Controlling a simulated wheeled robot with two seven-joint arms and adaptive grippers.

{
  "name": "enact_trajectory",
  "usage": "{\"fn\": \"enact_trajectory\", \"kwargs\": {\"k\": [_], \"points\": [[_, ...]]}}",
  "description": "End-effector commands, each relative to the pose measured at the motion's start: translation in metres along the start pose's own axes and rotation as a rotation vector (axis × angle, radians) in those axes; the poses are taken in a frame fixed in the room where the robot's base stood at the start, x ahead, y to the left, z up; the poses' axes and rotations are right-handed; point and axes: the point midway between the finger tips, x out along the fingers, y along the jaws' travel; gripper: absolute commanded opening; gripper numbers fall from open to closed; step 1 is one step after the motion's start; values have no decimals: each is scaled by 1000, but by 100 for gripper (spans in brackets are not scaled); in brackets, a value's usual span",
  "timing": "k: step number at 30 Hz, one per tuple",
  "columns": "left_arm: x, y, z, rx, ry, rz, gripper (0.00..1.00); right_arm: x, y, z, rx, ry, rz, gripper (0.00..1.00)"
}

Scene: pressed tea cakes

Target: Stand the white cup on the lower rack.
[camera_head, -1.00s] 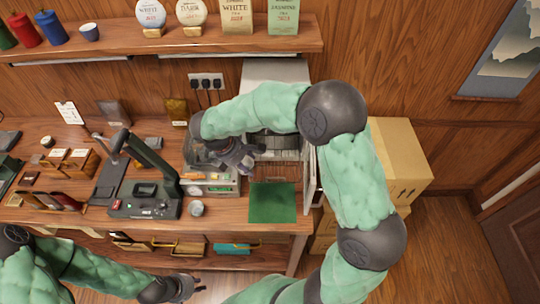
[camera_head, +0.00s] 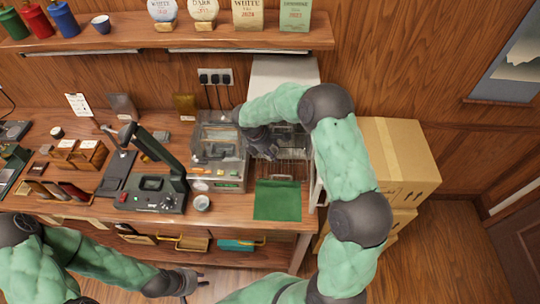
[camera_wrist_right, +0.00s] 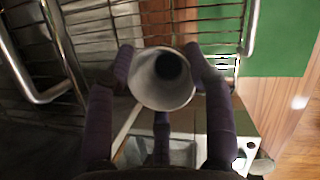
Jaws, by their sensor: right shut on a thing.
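The white cup (camera_wrist_right: 163,97) is between the fingers of my right gripper (camera_wrist_right: 165,62) in the right wrist view, its open mouth facing the camera. In the head view, my right gripper (camera_head: 265,150) is at the front of the open cabinet, and I cannot make out the cup there. The lower rack appears to be the wire rack (camera_wrist_right: 215,22) beyond the cup; I cannot tell whether the cup touches it. In the head view, wire bars (camera_head: 290,168) show low in the cabinet. My left gripper (camera_head: 190,281) is low before the bench, fingers apart and empty.
A green mat (camera_head: 277,200) lies before the cabinet (camera_head: 283,72). A clear-lidded device (camera_head: 217,150) stands left of it, a black lever press (camera_head: 150,195) further left. A small pale pot (camera_head: 202,202) stands between. Cardboard boxes (camera_head: 400,155) stand right.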

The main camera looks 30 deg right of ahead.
Motion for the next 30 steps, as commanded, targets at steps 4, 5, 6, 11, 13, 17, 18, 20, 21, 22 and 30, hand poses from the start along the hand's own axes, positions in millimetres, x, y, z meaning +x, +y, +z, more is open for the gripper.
{"fn": "enact_trajectory", "kwargs": {"k": [4,5,6,11,13,17,18,20,21,22,30], "points": [[1,0,0,0,0,0,24,21,-2,-9,-2,1,-4,20],[1,0,0,0,0,0,24,23,-2,-10,-1,1,-3,20],[1,0,0,0,0,0,24,24,-2,-10,-1,1,-2,20],[1,0,0,0,0,0,24,24,-2,-11,-1,1,-1,20],[1,0,0,0,0,0,24,24,-2,-11,-1,1,-2,20],[4,-1,0,0,0,0,24,27,-2,-12,-1,1,-2,56],[3,-1,0,0,0,0,24,26,-2,-12,-1,1,-2,67],[3,-1,0,0,0,0,24,26,-2,-12,-1,1,-2,77],[3,-1,0,0,0,0,24,26,-2,-12,-1,1,-2,77],[3,-1,0,0,0,0,24,26,-2,-12,-1,1,-2,77],[2,-1,0,0,0,0,24,25,-2,-11,-1,1,-2,77]]}}
